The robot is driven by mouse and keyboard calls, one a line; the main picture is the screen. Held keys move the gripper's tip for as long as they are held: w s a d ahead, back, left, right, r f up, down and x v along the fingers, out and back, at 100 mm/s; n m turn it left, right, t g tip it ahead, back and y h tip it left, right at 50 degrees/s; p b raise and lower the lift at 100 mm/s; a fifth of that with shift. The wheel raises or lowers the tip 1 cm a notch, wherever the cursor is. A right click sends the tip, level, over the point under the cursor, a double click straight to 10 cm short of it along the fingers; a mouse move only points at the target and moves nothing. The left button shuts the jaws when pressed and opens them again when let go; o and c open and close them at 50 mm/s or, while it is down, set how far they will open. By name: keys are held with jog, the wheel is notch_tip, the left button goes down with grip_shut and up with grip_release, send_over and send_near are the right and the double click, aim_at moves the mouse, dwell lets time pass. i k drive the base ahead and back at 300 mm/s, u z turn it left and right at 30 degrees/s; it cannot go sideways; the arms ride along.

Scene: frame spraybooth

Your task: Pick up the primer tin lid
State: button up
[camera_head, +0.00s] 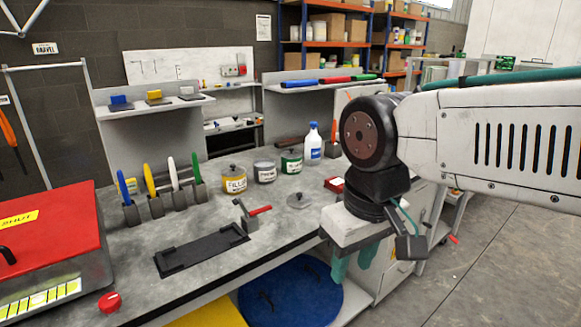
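A grey round lid with a small knob (299,201) lies flat on the grey bench top, in front of the paint tins and left of my arm. A grey tin (265,171) stands behind it; its label is too small to read for certain. My gripper (352,272) hangs at the bench's front right edge, to the right of and nearer than the lid. Its two teal fingers point down with a gap between them, and I see nothing held there. The finger tips are partly unclear against the shelf below.
A yellow tin (234,180), a green tin (291,162) and a white-blue bottle (313,144) stand behind the lid. A clamp with a red handle (252,213) stands to its left, a red box (334,185) to its right. A black tray (201,250) lies further left.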

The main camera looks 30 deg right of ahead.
aim_at(299, 200)
jog(key=z, duration=0.5)
jog(key=i, duration=1.05)
jog(key=u, duration=0.25)
